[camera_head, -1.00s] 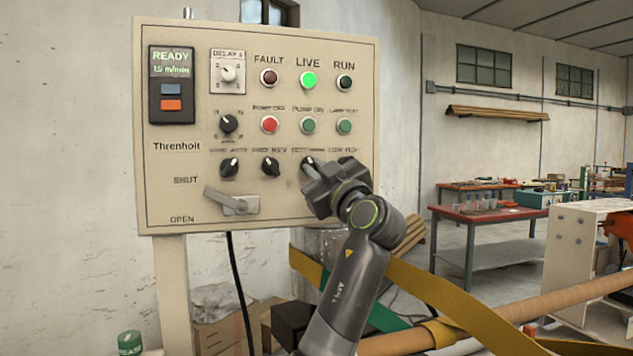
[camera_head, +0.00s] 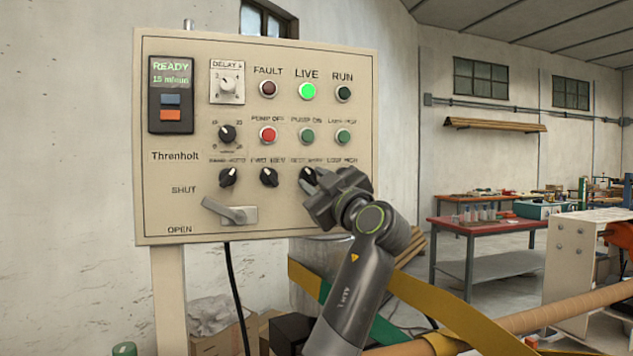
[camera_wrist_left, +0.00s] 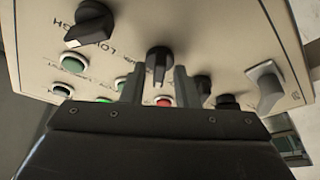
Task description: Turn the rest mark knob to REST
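The rest mark knob (camera_head: 308,174) is a black knob on the cream control panel (camera_head: 180,215), third in the lower knob row. My left gripper (camera_head: 316,188) is in front of it and hides part of it. In the left wrist view, which shows the panel turned over, the knob (camera_wrist_left: 158,62) is between the two fingertips of my left gripper (camera_wrist_left: 158,88). A gap shows on each side, so the fingers look open and apart from it. The knob's pale pointer line points down in that view. Its label is too blurred to read surely. My right gripper is not in view.
The forward/reverse knob (camera_head: 269,177) is to the left; a loop knob (camera_wrist_left: 90,24) is on the other side. Pump buttons (camera_head: 307,135) are above. A grey lever (camera_head: 232,213) protrudes at lower left. Yellow straps (camera_head: 440,302) and a red table (camera_head: 480,225) are at right.

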